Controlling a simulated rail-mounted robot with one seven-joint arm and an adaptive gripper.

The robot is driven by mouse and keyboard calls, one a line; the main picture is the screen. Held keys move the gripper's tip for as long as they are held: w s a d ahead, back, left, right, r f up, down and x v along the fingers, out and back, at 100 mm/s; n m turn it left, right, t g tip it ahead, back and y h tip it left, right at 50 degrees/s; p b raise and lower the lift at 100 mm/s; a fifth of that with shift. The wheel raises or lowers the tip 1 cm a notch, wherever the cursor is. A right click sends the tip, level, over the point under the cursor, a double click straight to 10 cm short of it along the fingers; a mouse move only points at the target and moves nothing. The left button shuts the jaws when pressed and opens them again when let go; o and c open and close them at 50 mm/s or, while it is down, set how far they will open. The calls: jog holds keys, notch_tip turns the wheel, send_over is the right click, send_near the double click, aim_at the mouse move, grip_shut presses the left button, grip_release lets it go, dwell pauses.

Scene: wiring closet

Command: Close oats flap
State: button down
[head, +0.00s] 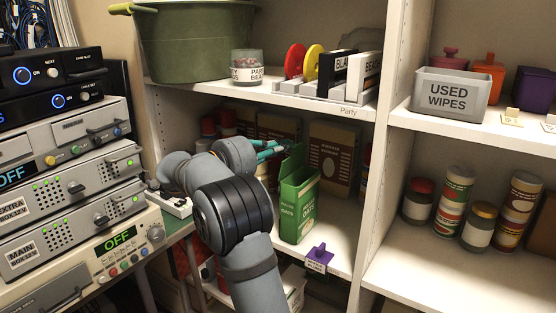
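The green oats box (299,212) stands upright on the middle shelf of the left bay. Its flap (294,162) is raised above the box's top at the left side, so the box is open. My gripper (284,147) has teal fingers and is at the upper left of the box, with the fingertips close to the raised flap. I cannot tell whether they touch it, or whether the fingers are apart or together. My arm hides part of the shelf to the left of the box.
Brown boxes (333,158) stand behind the oats box. A purple tag holder (319,258) sits at the shelf's front edge. The upper shelf (300,97), with a green tub (190,45), overhangs my gripper. A white upright (381,150) borders the right side. Stacked electronics (70,190) stand left.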

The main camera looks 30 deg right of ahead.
aim_at(293, 149)
jog(key=s+m+b, duration=0.1)
jog(key=b, duration=0.1)
jog(key=s+d+f+m+y+b, duration=0.1)
jog(key=m+b, duration=0.1)
jog(key=b, duration=0.1)
jog(key=shift+s+d, duration=0.15)
jog(key=shift+s, duration=0.05)
jog(key=shift+s+d+r+m+t+b, duration=0.1)
jog(key=shift+s+r+m+t+b, duration=0.15)
jog(key=shift+m, duration=0.25)
jog(key=shift+w+r+p, duration=0.15)
jog(key=shift+p, duration=0.2)
jog(key=s+a+r+p, duration=0.4)
jog(key=a+r, duration=0.2)
jog(key=a, duration=0.2)
jog(key=shift+s+a+r, duration=0.2)
jog(key=shift+s+a, duration=0.05)
jog(key=shift+s, duration=0.15)
jog(key=shift+w+d, duration=0.1)
